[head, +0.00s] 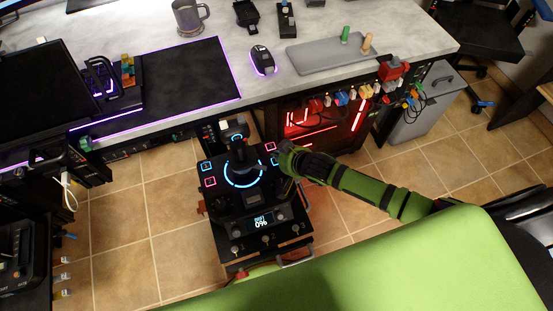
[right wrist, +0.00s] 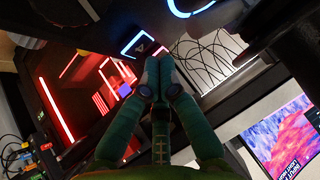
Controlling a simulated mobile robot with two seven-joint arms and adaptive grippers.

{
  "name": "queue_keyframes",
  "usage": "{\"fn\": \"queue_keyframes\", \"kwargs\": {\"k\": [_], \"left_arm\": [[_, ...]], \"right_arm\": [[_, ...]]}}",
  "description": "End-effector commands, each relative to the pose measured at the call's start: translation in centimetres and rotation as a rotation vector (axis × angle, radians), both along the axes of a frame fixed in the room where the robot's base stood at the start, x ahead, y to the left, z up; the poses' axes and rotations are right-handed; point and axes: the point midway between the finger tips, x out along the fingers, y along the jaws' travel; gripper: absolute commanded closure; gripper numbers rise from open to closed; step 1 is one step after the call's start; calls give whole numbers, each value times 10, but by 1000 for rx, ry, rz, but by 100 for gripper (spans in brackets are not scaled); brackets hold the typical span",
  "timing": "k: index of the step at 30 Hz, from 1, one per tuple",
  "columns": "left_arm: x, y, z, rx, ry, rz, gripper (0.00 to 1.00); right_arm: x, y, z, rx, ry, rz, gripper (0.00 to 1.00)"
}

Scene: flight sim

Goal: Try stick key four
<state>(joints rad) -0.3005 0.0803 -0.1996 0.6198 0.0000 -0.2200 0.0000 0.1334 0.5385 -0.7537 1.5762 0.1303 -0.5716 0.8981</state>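The flight stick base (head: 224,196) is a black box with a glowing blue ring around an upright dark stick (head: 241,155). Two outlined square keys sit on each side: pink (head: 210,182) and blue (head: 206,167) at left, pink (head: 271,147) and blue (head: 276,160) at right. In the right wrist view a blue-outlined key (right wrist: 138,45), apparently marked 4, lies just beyond the fingertips. My right gripper (head: 284,158) is at the base's right edge, beside the right blue key. In its wrist view the green fingers (right wrist: 160,82) are together and empty; contact with the key cannot be told. My left gripper is not in view.
A small screen (head: 261,220) on the base's front reads 0%. The desk (head: 330,25) behind carries a mouse (head: 262,59), a dark mat (head: 190,80) and a grey tray (head: 325,58). A red-lit computer case (head: 310,125) stands behind my right gripper. A green surface (head: 400,265) fills the lower right.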

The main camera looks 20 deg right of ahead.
Motion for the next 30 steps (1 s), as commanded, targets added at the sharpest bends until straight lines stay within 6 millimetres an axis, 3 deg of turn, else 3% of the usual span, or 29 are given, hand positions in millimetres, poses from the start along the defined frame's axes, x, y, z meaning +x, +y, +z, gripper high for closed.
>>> {"fn": "queue_keyframes", "kwargs": {"k": [30], "left_arm": [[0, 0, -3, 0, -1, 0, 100]], "right_arm": [[0, 0, -9, 0, 0, 0, 100]]}}
